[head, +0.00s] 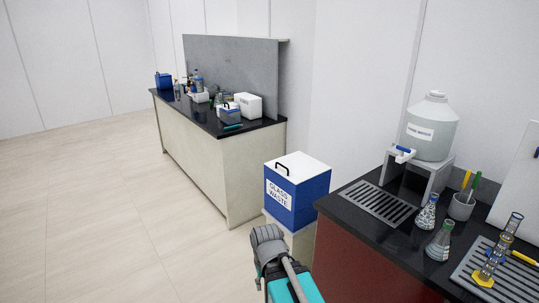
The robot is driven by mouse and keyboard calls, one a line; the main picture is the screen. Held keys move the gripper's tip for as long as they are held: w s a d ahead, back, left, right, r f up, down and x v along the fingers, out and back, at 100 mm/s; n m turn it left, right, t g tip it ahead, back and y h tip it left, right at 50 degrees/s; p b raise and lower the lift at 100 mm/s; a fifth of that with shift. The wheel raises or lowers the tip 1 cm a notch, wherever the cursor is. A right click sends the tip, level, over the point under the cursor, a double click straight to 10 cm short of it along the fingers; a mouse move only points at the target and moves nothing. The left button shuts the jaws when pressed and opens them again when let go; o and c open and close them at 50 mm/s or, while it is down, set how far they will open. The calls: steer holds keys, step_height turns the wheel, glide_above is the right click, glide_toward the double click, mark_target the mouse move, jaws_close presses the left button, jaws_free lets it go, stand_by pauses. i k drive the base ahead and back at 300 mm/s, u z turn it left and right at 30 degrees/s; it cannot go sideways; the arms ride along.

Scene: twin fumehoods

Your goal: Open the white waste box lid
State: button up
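The waste box (310,190) is blue with a white label reading "GLASS WASTE". It stands upright at the middle of the head view on a pale stand. Its white lid (305,168) lies flat on top and looks closed. My arm, with a grey joint and a teal part, shows at the bottom, in front of and below the box. It looks apart from the lid. My gripper cannot be made out in this view.
A dark counter (352,214) over a red cabinet stands close on the right, with a water carboy (430,125), flasks (440,240) and a pen cup (461,207). A long bench (205,155) with bottles and boxes stands behind left. The floor (90,200) at left is clear.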

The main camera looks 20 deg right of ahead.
mark_target(298, 167)
steer(key=z, duration=0.25)
steer(key=i, duration=1.35)
steer(key=z, duration=0.3)
